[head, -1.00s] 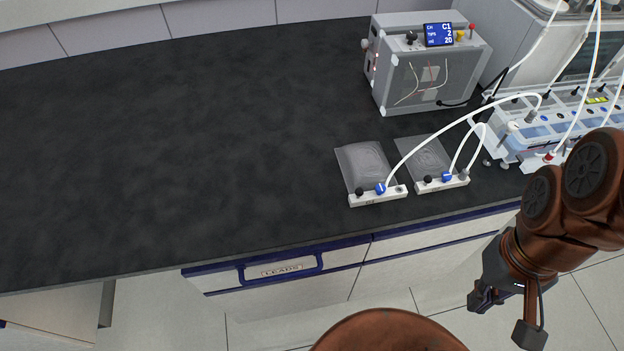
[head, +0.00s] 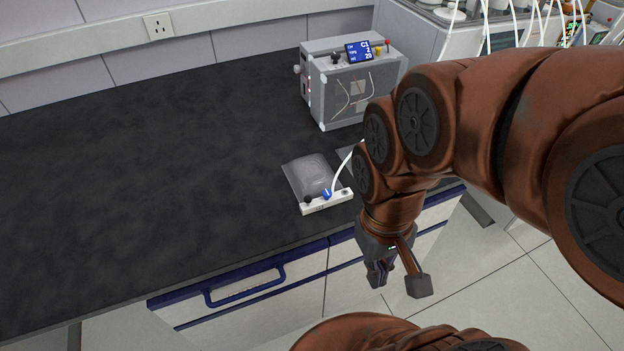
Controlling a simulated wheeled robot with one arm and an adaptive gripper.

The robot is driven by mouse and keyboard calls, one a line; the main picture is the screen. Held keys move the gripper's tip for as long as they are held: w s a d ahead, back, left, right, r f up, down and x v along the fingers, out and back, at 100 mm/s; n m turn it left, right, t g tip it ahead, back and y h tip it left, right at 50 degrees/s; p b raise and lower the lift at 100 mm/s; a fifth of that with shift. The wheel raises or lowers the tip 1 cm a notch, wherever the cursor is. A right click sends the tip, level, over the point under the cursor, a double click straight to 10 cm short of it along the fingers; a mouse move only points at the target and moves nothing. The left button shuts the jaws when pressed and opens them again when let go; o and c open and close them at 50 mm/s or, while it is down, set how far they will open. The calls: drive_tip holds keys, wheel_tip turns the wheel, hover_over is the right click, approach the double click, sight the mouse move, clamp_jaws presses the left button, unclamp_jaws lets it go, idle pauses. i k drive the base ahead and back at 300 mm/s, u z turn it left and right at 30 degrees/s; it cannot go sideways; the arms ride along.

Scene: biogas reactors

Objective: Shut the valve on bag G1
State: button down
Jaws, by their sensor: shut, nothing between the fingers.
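A grey gas bag (head: 311,176) lies on the black bench with its white front bar (head: 326,203) toward the bench's front edge. A blue valve (head: 327,194) sits on that bar, with a white tube rising from it and a black knob to its left. The bag's label is too small to read, so I cannot tell if it is G1. A second bag is almost wholly hidden behind my arm. My gripper (head: 380,275) is shut and empty, pointing down in front of the bench, below and right of the visible bag and apart from it.
A grey box with a blue display (head: 352,85) stands behind the bags. The black bench top (head: 150,160) is clear on the left. A blue drawer handle (head: 246,288) projects from the bench front. Tubes and equipment stand at the upper right.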

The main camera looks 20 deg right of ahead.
sight(326, 193)
drive_tip(key=u, duration=0.75)
drive_tip(key=k, duration=0.65)
drive_tip(key=u, duration=0.7)
